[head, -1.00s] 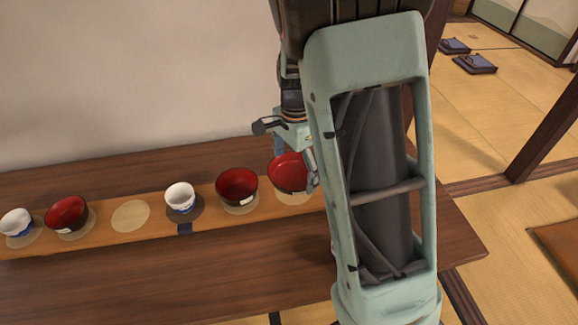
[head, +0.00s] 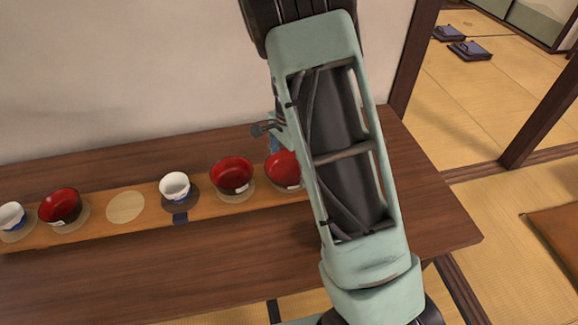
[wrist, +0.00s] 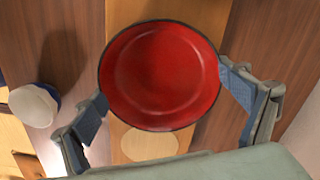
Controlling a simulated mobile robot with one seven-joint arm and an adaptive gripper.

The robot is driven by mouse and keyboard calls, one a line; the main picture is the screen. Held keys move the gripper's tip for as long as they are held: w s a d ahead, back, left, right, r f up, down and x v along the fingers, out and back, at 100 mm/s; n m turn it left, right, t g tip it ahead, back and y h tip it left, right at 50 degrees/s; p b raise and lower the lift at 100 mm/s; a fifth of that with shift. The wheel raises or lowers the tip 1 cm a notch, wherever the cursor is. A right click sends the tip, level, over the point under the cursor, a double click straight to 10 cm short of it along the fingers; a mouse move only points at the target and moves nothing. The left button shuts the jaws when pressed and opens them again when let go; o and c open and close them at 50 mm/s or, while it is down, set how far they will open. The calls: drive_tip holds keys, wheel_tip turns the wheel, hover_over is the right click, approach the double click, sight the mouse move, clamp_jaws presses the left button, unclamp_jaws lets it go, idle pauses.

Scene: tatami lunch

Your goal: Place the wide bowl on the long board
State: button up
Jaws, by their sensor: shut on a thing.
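The wide bowl (wrist: 160,75), red inside with a dark rim, fills the space between the fingers of my gripper (wrist: 163,88) in the wrist view. My gripper is shut on it, one finger at each side. The bowl also shows in the head view (head: 283,168), partly hidden by my arm, at the right of the row. The long board (head: 90,225) is a light wooden strip along the table. In the wrist view the board (wrist: 130,8) runs beneath the bowl. The bowl seems raised over it, but the gap is hard to judge.
Another red bowl (head: 232,173), a white cup (head: 174,184), a tilted red bowl (head: 60,204) and a white-blue cup (head: 11,216) stand along the board. A pale round spot (head: 126,207) is empty. A white cup (wrist: 34,105) shows left in the wrist view.

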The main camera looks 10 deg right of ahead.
sight(289, 174)
drive_tip(key=shift+f, duration=0.2)
drive_tip(key=o, duration=1)
drive_tip(key=shift+c, duration=0.2)
drive_tip(key=shift+r, duration=0.1)
wheel_tip(289, 174, up, 12)
drive_tip(key=p, duration=0.1)
drive_tip(key=shift+r, duration=0.15)
